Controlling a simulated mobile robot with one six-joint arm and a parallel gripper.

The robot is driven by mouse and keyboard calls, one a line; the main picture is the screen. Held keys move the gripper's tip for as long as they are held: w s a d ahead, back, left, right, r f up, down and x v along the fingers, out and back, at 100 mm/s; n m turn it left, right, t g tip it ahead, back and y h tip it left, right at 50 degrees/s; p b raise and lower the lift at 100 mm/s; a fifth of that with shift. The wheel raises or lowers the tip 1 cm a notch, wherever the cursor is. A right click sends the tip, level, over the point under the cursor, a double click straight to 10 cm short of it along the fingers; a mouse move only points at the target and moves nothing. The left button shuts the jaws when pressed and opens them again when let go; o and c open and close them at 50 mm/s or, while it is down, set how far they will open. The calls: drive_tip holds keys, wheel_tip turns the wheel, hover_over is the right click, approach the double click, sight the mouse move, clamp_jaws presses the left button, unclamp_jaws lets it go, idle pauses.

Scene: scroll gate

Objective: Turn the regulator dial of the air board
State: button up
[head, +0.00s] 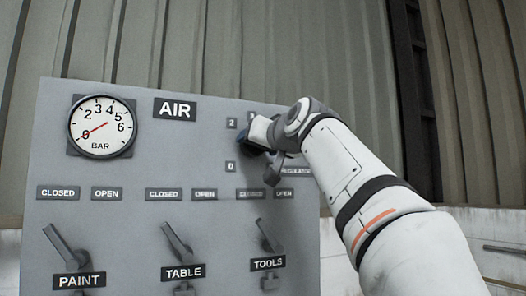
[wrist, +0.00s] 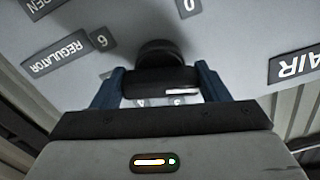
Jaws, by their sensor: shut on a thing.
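The grey air board (head: 140,215) fills the lower left of the head view. Its regulator dial is mostly hidden there behind my gripper (head: 256,140). In the wrist view the dial (wrist: 160,50) is a black round knob with a black grip bar bearing a white mark at its right end. The two blue fingers of my gripper (wrist: 160,82) stand on either side of the bar and are shut on it. The gauge (head: 101,126) at the board's upper left has its red needle at about 0 on a bar scale.
Levers for paint (head: 68,245), table (head: 178,243) and tools (head: 267,238) stand below the dial, tilted up to the left towards their CLOSED labels. Corrugated wall (head: 240,50) lies behind the board. The regulator label (wrist: 60,54) is beside the dial.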

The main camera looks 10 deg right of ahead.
drive_tip(key=n, duration=0.2)
drive_tip(key=n+b, duration=0.1)
drive_tip(key=n, duration=0.1)
drive_tip(key=n+b, duration=0.1)
drive_tip(key=n, duration=0.1)
drive_tip(key=shift+w+d+f, duration=0.15)
drive_tip(key=shift+w+f, duration=0.05)
drive_tip(key=shift+f, duration=0.15)
drive_tip(key=n+b, duration=0.1)
drive_tip(key=n, duration=0.5)
drive_tip(key=shift+d+r, duration=0.1)
drive_tip(key=o, duration=0.9)
drive_tip(key=shift+r, duration=0.1)
drive_tip(key=shift+o, duration=0.4)
drive_tip(key=shift+s+r, duration=0.1)
drive_tip(key=s+d+b, duration=0.1)
drive_tip(key=s+b, duration=0.1)
drive_tip(key=s, duration=0.5)
drive_tip(key=shift+s+d, duration=0.3)
drive_tip(key=shift+s, duration=0.05)
